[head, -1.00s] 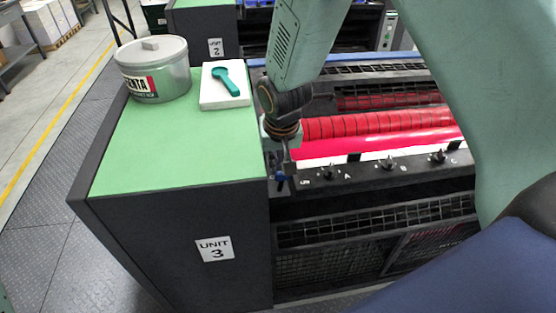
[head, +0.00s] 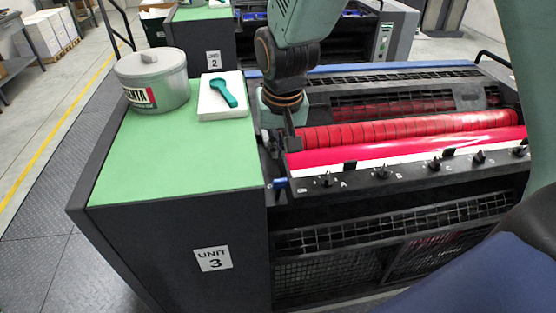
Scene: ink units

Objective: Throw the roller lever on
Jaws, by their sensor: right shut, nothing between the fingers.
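Unit 3 is the press in front of me, with a pink-red roller (head: 410,132) and a dark front rail (head: 400,178) of small black knobs. A small blue-handled lever (head: 279,183) sits at the rail's left end, beside the green-topped cabinet; I take it for the roller lever. Its exact tilt is too small to read. My right gripper (head: 293,146) is shut and empty, pointing down above and slightly right of the blue handle, apart from it. My left gripper is not in view.
A magenta ink tin (head: 153,82) and a white pad (head: 222,104) with a teal tool (head: 223,92) stand on the green cabinet top (head: 170,155). Unit 2 (head: 205,40) is behind. Metal guards (head: 330,270) cover the press front. A walkway lies left.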

